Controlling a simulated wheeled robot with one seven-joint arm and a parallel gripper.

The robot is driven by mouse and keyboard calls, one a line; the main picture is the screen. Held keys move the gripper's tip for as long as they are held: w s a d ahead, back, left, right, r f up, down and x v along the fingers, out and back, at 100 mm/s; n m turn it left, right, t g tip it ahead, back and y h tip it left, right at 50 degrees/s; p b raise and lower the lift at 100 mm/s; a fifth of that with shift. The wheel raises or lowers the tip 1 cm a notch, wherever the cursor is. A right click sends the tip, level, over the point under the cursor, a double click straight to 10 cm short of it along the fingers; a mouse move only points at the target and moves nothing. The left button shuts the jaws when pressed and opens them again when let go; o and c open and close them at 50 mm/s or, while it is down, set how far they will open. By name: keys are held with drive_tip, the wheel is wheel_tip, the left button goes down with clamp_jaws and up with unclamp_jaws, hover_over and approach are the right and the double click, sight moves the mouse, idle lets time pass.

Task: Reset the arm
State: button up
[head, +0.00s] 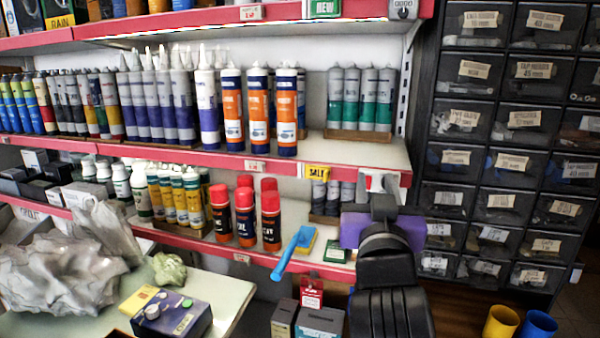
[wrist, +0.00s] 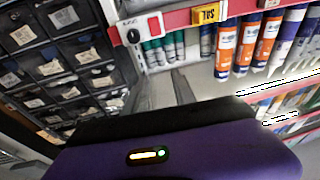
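My gripper (head: 384,208) is at the right end of the shelving in the head view, in front of the shelf below the green tubes. Its black end and purple wrist part show there, with my black arm below. In the wrist view, a purple housing with a small light fills the bottom. I see no object clearly held.
Shelves of tubes (head: 258,110) and red-capped cans (head: 270,220) stand left of my gripper. A blue-handled tool (head: 293,252) juts over the lower shelf edge. A counter (head: 235,300) holds a crumpled bag (head: 60,270).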

drive_tip(key=s+f+n+y+p, duration=0.3)
drive_tip(key=s+f+n+y, duration=0.25)
drive_tip(key=s+f, duration=1.05)
drive_tip(key=s+d+f+m+g+p, duration=0.1)
drive_tip(key=s+f, duration=0.1)
drive_tip(key=s, duration=0.8)
drive_tip(key=s+d+f+m+g+h+p, duration=0.1)
drive_tip(key=s+d+f+g+p, duration=0.1)
drive_tip(key=s, duration=0.8)
drive_tip(key=s+d+f+m+g+p, duration=0.1)
drive_tip(key=s+d+f+g+p, duration=0.1)
drive_tip(key=s, duration=0.9)
drive_tip(key=shift+d+f+h, duration=0.25)
drive_tip(key=shift+f+h, duration=0.1)
drive_tip(key=shift+f, duration=0.25)
drive_tip(key=shift+m, duration=0.25)
